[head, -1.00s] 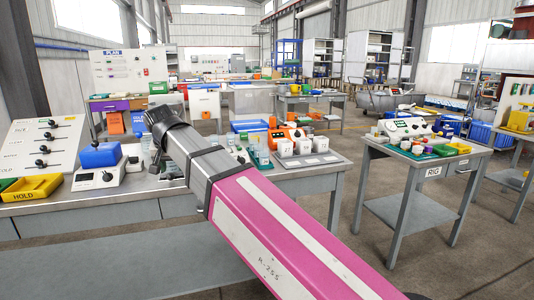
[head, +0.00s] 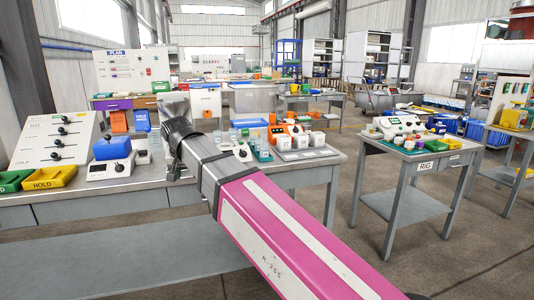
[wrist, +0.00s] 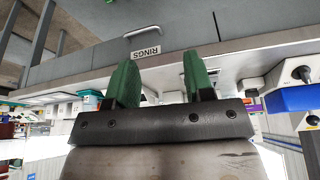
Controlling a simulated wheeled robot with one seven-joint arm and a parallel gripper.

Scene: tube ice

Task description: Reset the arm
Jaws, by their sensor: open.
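My gripper (wrist: 162,84) shows in the wrist view with two green fingers standing apart. It is open, and nothing shows between the fingers. The fingers are hidden in the head view.
The grey bench (head: 100,197) carries a blue-topped device (head: 112,156), a yellow HOLD tray (head: 48,178), a lever panel (head: 62,138) and orange and white boxes (head: 285,135). The RIG table (head: 424,167) stands to the right. Open floor lies between them.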

